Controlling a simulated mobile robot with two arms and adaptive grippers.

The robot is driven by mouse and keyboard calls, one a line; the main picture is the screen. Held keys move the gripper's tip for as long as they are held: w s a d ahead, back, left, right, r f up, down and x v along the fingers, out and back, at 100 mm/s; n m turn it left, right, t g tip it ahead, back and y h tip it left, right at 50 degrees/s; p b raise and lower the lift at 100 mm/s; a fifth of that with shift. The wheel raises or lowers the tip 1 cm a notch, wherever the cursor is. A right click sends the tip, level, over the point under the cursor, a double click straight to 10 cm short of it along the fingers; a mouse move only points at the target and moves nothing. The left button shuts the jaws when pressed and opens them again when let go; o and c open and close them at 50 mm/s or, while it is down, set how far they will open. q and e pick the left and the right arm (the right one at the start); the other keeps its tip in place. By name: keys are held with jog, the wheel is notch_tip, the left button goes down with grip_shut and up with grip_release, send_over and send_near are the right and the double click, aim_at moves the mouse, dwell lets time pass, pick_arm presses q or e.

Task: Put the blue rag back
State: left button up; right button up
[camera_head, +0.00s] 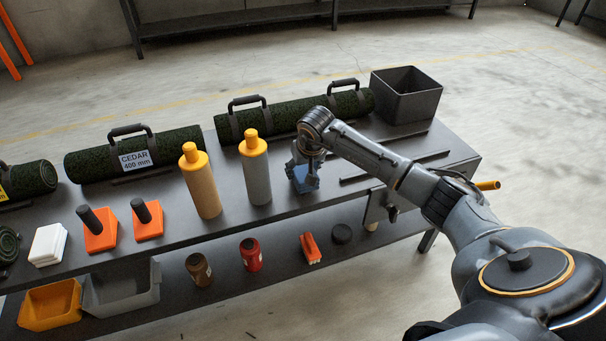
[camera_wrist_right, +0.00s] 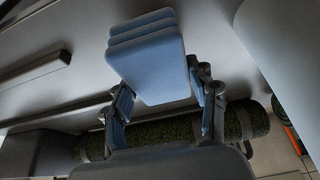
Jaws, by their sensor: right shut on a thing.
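The blue rag (camera_head: 307,183) is a folded, layered blue pad at the tabletop, right of the grey bottle. In the right wrist view the rag (camera_wrist_right: 150,62) shows as a stack of layers between the fingers. My right gripper (camera_head: 303,172) points down over the rag and is shut on it. The fingers (camera_wrist_right: 165,98) lie on both sides of the rag. I cannot tell whether the rag touches the table (camera_head: 240,221) or hangs just above it. My left gripper is not in view.
A grey bottle (camera_head: 256,175) and a tan bottle (camera_head: 203,187) stand left of the gripper. Turf rolls (camera_head: 190,141) line the back. A dark open bin (camera_head: 407,107) stands at the back right. A white pad stack (camera_head: 48,245) lies left. The lower shelf holds jars and trays (camera_head: 122,292).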

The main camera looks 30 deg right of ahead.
jog(key=shift+f, duration=0.9)
jog(key=o, duration=1.1)
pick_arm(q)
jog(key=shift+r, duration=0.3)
pick_arm(e)
jog(key=shift+o, duration=0.2)
jog(key=shift+r, duration=0.15)
jog(key=shift+s+r, duration=0.1)
jog(key=shift+r, duration=0.15)
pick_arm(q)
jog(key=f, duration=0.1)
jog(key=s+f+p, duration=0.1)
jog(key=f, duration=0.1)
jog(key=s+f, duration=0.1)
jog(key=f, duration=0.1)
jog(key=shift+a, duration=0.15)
pick_arm(e)
jog(key=v, duration=1.1)
jog(key=shift+s+r, duration=0.1)
jog(key=shift+r, duration=0.05)
